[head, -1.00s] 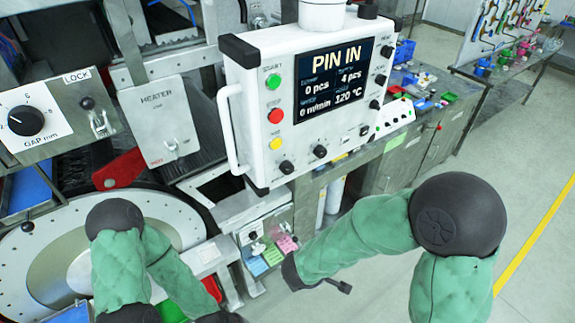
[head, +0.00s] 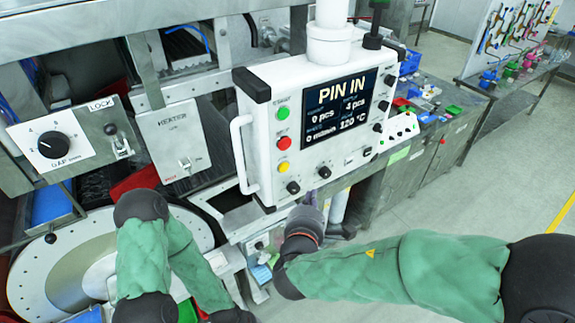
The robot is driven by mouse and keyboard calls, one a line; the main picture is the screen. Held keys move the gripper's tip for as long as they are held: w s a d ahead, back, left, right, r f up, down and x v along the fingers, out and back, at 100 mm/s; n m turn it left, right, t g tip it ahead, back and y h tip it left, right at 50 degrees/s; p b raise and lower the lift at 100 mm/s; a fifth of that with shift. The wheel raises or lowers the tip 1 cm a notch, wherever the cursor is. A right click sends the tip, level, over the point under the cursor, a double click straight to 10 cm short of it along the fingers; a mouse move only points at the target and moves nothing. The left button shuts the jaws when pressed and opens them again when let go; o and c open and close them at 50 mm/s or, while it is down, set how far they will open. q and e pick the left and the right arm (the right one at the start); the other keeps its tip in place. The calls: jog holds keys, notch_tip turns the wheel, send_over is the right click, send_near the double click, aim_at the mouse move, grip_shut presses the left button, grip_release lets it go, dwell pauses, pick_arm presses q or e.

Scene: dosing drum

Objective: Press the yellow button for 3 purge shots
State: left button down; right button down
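The yellow button (head: 284,167) is the lowest of the coloured buttons on the left side of the white control panel (head: 262,181). The red button (head: 284,143) and green button (head: 283,113) sit above it. The panel's screen (head: 338,107) reads "PIN IN", with 0 pcs and 120 °C among its values. My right gripper (head: 305,224) is below the panel's lower edge, apart from the yellow button; its fingers are not clearly seen. My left arm comes down at the left; its dark wrist is at the bottom edge and its gripper is out of the picture.
The panel's white side handle (head: 243,155) stands out left of the buttons. Dark knobs (head: 293,187) sit below and right of the yellow button. A heater box (head: 177,140) and gap dial (head: 54,145) are at the left. The floor at the right is clear.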

aim_at(284, 168)
jog(key=shift+w+a, duration=0.1)
dwell(0.3)
jog(key=w+a+p, duration=0.1)
jog(key=w+a, duration=0.4)
jog(key=w, duration=0.2)
dwell(0.3)
dwell(1.4)
jog(key=shift+w+a+b, duration=0.25)
jog(key=shift+w+b, duration=0.1)
jog(key=shift+b, duration=0.1)
